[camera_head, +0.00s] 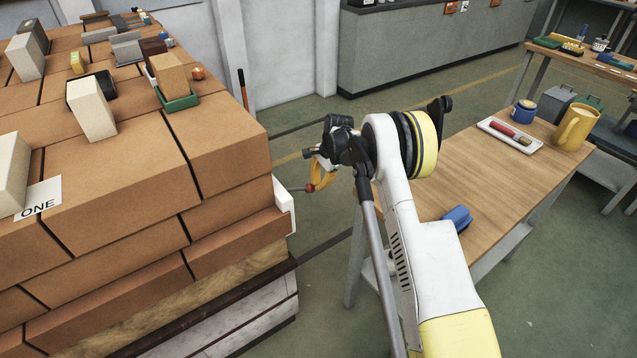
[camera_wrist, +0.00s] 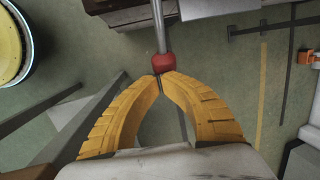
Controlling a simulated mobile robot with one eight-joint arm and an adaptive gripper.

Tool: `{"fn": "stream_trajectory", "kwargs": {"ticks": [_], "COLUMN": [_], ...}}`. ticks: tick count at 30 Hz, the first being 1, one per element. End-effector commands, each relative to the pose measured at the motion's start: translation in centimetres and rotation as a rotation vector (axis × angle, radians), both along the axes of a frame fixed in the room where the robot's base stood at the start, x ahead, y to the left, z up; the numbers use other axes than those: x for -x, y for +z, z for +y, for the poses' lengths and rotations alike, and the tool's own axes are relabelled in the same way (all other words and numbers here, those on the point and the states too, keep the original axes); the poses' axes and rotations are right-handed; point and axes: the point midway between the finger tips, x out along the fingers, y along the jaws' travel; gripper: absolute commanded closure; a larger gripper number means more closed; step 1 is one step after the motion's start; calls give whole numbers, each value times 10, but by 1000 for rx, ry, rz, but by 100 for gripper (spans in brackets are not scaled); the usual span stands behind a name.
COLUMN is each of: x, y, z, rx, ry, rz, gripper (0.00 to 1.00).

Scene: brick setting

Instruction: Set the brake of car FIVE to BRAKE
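A brake lever with a red knob (camera_head: 308,188) sticks out from a white housing (camera_head: 285,207) on the right end of the brick-loaded car (camera_head: 225,240). No label FIVE shows; a card reading ONE (camera_head: 37,200) lies on the load. My gripper (camera_head: 318,183) is at the knob, beside the car. In the wrist view, its yellow fingers (camera_wrist: 161,77) are shut, tips together, right at the red knob (camera_wrist: 163,62) on its metal rod (camera_wrist: 160,25). The knob lies just beyond the tips; I cannot tell whether they touch it.
A wooden table (camera_head: 480,195) stands right of my arm, with a tray (camera_head: 492,125), a yellow mug (camera_head: 572,128) and a blue object (camera_head: 458,217). Bricks and blocks cover the car at left. Green floor (camera_head: 300,115) is open behind the gripper.

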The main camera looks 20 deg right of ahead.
Motion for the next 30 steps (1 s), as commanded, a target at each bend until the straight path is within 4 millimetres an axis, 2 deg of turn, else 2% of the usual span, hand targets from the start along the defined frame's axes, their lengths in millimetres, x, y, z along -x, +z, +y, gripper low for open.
{"fn": "stream_trajectory", "kwargs": {"ticks": [19, 23, 30], "x": [2, 4, 6], "y": [0, 15, 61], "z": [1, -8, -40], "rx": [-2, -1, -1], "ry": [4, 2, 1], "rz": [2, 1, 0], "gripper": [100, 100, 100]}}
